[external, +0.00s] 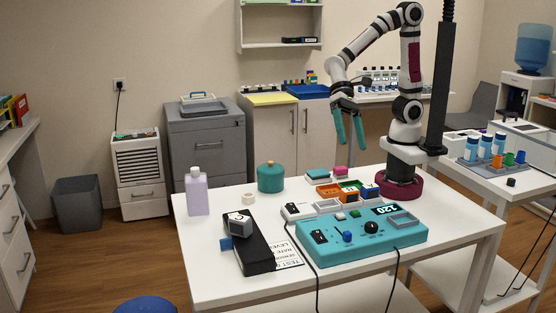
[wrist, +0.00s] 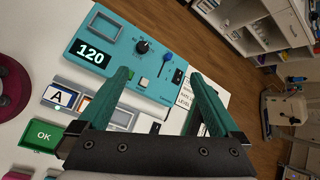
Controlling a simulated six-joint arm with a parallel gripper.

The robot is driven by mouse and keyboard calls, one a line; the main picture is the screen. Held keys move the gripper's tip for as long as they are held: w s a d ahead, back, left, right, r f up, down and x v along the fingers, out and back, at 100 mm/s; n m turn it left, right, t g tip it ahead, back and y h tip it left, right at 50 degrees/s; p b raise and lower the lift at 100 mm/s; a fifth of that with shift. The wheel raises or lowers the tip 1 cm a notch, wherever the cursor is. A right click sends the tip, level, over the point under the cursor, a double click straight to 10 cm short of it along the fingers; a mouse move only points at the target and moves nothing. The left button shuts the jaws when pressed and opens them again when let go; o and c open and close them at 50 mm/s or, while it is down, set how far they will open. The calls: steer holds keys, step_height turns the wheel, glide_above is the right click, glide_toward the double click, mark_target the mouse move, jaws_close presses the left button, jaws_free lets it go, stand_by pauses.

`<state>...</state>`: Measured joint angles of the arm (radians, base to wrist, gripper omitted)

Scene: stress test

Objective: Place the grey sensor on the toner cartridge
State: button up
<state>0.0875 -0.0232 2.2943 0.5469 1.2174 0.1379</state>
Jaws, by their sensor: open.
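The grey sensor (external: 239,225), a small rounded box with a light top and a darker face, rests on the far end of the long black toner cartridge (external: 262,258) in the external view. No finger touches it. The cartridge lies flat at the front left of the white table. My gripper (external: 349,143) is open and empty, high above the back of the table, with its teal fingers pointing down. The wrist view shows the two fingers apart with nothing between them (wrist: 160,80). The sensor cannot be made out in the wrist view.
A teal control unit (external: 350,247) with cables stands right of the cartridge. A small blue block (external: 225,243) is beside the cartridge's left side. A lilac bottle (external: 196,192), teal pot (external: 270,178) and small coloured trays (external: 348,191) stand farther back.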

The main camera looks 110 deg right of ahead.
steer(key=s+d+f+n+h, duration=0.1)
steer(key=s+d+n+h, duration=0.2)
steer(key=s, duration=0.4)
steer(key=s+d+n+g+h, duration=0.1)
steer(key=s+d+n+h, duration=0.2)
steer(key=s+d, duration=0.3)
steer(key=shift+s+f+n+h, duration=0.35)
steer(key=shift+s+n, duration=0.25)
steer(key=shift+s, duration=0.35)
